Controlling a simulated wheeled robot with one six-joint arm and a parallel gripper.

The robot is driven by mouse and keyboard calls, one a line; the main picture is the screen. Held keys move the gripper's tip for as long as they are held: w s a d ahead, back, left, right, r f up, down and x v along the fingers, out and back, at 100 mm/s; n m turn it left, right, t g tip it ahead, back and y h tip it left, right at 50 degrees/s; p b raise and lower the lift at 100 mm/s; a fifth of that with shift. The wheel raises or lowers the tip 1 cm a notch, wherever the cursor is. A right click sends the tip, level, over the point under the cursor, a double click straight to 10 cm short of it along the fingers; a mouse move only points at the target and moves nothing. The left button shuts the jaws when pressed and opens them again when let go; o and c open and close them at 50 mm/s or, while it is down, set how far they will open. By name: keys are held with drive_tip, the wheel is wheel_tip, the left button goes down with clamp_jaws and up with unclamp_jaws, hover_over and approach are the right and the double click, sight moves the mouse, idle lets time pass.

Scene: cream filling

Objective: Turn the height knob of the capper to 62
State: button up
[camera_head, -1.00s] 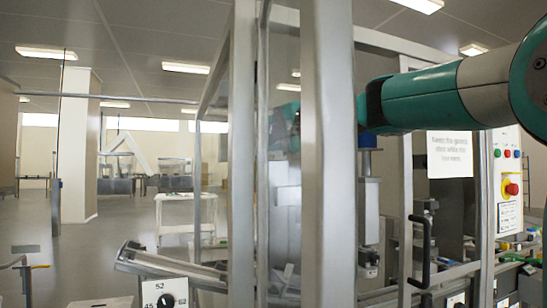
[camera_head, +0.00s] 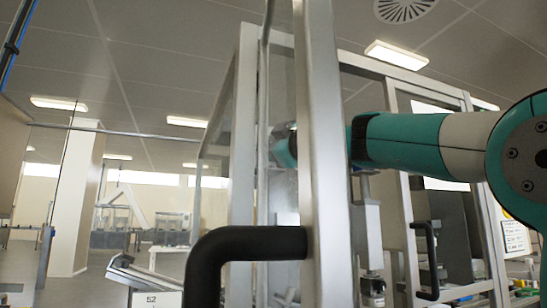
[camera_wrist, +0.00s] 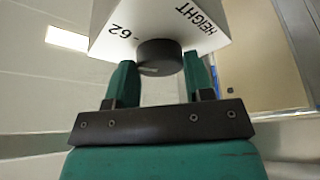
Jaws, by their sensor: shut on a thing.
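The height knob (camera_wrist: 160,52) is a dark round knob on the underside of a white box (camera_wrist: 112,20) in the wrist view. The box is printed with "HEIGHT" and "62". A light mark shows low on the left of the knob; I cannot tell whether it lines up with 62. My gripper (camera_wrist: 158,64) has its teal fingers on either side of the knob and is shut on it. In the head view my teal arm (camera_head: 410,139) reaches left behind a metal post, and the knob and fingers cannot be made out.
The metal post (camera_head: 326,150) of the capper's frame stands in front of the arm's far end. A thick black handle (camera_head: 250,242) juts out left of it. A panel marked 52 (camera_head: 150,299) shows at the bottom. Open floor lies at the back left.

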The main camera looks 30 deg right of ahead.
drive_tip(key=shift+f+m+t+h+b, duration=0.25)
drive_tip(key=shift+m+h+b, duration=0.4)
drive_tip(key=shift+m, duration=0.45)
drive_tip(key=shift+r, duration=0.1)
drive_tip(key=o, duration=0.9)
drive_tip(key=shift+o, duration=0.2)
drive_tip(key=b+v, duration=1.4)
drive_tip(key=v, duration=0.3)
drive_tip(key=shift+s, duration=0.15)
